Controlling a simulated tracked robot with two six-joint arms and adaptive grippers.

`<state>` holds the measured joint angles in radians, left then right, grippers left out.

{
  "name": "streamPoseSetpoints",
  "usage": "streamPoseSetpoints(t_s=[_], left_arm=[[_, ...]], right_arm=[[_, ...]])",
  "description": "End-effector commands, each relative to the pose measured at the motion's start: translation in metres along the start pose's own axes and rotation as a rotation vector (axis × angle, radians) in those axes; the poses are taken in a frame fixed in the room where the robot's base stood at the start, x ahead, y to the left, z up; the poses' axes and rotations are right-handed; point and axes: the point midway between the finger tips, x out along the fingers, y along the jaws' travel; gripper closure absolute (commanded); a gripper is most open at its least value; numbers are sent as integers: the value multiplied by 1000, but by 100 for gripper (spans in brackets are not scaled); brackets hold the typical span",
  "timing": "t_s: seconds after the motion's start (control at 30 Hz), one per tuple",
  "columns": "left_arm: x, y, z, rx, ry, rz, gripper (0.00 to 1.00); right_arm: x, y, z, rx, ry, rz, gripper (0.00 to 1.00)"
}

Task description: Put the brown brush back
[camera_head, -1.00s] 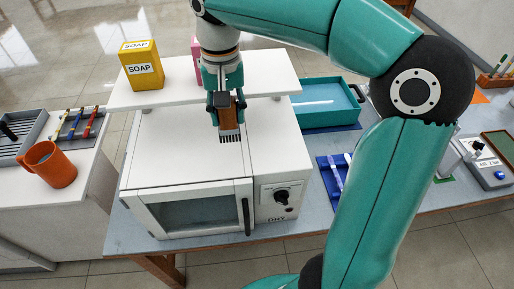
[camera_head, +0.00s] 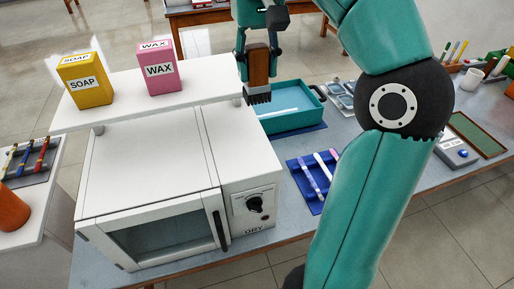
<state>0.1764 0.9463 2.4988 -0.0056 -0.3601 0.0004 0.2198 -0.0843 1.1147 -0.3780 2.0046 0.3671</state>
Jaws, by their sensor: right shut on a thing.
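The brown brush (camera_head: 258,68) has a brown handle and dark bristles pointing down. My right gripper (camera_head: 258,50) is shut on its handle and holds it upright in the air. In the picture the brush overlaps the right end of the white shelf (camera_head: 200,85) and the left end of the teal tray (camera_head: 290,118). I cannot tell its exact height. My left gripper is not in view.
A yellow SOAP box (camera_head: 85,82) and a pink WAX box (camera_head: 160,70) stand on the shelf above the white dryer (camera_head: 150,170). A blue mat (camera_head: 310,185) with toothbrush-like sticks lies right of the dryer. An orange mug (camera_head: 12,208) is at left.

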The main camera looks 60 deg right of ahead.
Motion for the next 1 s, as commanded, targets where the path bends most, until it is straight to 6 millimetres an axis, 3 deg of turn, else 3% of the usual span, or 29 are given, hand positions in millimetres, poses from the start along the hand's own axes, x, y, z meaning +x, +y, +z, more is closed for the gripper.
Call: streamPoseSetpoints(t_s=[0.03,0.1,0.4,1.0], left_arm=[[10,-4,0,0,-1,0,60],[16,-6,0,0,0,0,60],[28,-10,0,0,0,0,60],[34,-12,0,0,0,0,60]], right_arm=[[20,1,1,1,-4,3,94],[39,1,2,1,-5,2,94],[112,0,1,1,-4,1,94],[172,0,0,1,-1,0,94]])
